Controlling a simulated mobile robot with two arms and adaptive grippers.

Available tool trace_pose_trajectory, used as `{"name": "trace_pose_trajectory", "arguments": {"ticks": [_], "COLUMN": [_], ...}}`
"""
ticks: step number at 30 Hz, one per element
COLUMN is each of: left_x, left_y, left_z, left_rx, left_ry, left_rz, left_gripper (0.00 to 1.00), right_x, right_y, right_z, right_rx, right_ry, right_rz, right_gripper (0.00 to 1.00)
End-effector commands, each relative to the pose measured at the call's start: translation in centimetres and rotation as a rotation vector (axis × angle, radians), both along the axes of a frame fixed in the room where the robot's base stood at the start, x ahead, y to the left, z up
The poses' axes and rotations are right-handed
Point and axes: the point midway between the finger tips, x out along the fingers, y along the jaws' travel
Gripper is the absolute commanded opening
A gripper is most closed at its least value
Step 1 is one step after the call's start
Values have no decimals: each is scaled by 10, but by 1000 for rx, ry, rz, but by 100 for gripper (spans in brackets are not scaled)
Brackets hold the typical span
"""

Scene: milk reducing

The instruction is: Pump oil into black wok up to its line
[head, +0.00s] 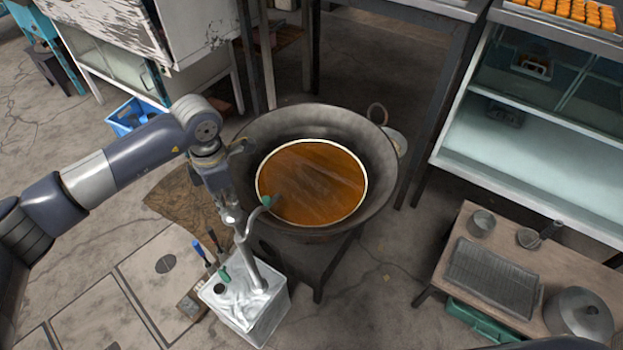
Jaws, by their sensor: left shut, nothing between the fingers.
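The black wok (375,170) sits on a dark stand in the middle of the head view. Amber oil (318,180) lies in it, and a pale ring line (364,198) runs around the oil's edge. The oil surface appears to meet this line all around. A whitish oil can (245,305) stands on the floor at the wok's lower left. A pump pipe rises from it, and its curved green-tipped spout (266,201) reaches over the wok's rim. My left gripper (231,214) is shut and empty above the can, at the top of the pump; contact is unclear. My right gripper is out of view.
A blue crate (135,116) sits at the left.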

Motion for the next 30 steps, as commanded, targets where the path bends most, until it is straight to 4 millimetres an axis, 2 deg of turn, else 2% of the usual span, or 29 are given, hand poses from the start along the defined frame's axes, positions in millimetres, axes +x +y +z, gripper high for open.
{"name": "trace_pose_trajectory", "arguments": {"ticks": [8, 30], "left_x": [0, 0], "left_y": [0, 0], "left_z": [-7, -53], "left_rx": [0, 1], "left_ry": [0, 1], "left_rz": [0, 0], "left_gripper": [0, 0], "right_x": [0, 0], "right_y": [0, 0], "right_z": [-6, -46], "right_rx": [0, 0], "right_ry": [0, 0], "right_rz": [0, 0], "right_gripper": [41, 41]}}
